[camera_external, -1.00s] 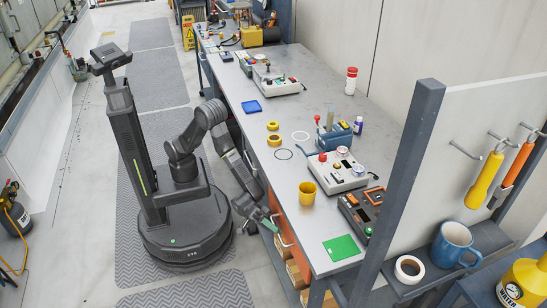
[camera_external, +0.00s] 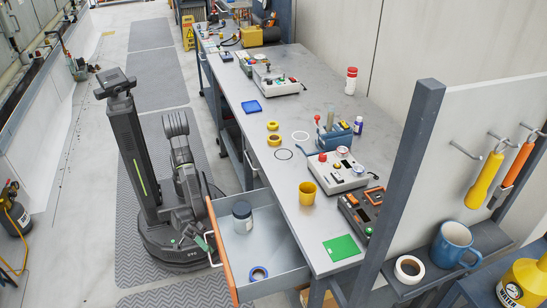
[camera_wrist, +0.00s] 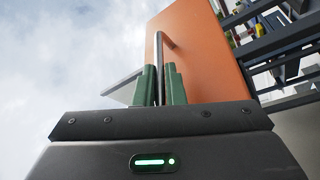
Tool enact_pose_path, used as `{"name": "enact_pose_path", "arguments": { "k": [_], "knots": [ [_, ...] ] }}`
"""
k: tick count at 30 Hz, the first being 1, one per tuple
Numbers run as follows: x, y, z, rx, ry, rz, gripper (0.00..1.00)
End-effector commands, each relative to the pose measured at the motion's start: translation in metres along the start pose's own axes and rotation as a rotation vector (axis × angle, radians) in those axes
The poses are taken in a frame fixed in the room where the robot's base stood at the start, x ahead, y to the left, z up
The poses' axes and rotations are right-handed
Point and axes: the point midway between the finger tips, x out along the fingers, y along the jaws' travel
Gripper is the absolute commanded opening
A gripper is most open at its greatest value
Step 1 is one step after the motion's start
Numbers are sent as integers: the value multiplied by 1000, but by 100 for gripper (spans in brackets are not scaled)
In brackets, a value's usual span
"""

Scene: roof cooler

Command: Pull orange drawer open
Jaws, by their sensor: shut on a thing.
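The orange drawer stands out from the bench in the external view, with its orange front (camera_external: 221,252) facing my base. The drawer's metal handle (camera_wrist: 158,60) runs between my green fingers in the wrist view. My gripper (camera_wrist: 162,86) is shut on this handle, in front of the orange panel. In the external view my gripper (camera_external: 210,240) is at the left side of the drawer front.
The workbench (camera_external: 300,240) carries a yellow cup (camera_external: 307,193), control boxes (camera_external: 338,170) and a green sheet (camera_external: 342,248). A grey post (camera_external: 405,180) rises at the right. Floor mats (camera_external: 165,125) lie around my base, with open floor to the left.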

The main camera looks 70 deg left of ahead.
Motion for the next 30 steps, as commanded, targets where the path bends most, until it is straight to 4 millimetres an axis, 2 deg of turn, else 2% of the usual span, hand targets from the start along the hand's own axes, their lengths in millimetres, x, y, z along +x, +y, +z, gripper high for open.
{"name": "enact_pose_path", "arguments": {
  "k": [1, 7, 22, 23, 25, 30],
  "knots": [
    [-4, 3, 9, 0, -4, 1, 0],
    [-8, 13, 21, 0, -2, -1, 0],
    [-9, 16, 24, 1, 0, -1, 0],
    [-9, 17, 24, 1, 0, -1, 16],
    [-9, 17, 24, 1, 0, -1, 30],
    [-9, 17, 24, 0, 0, 0, 32]
  ]
}}
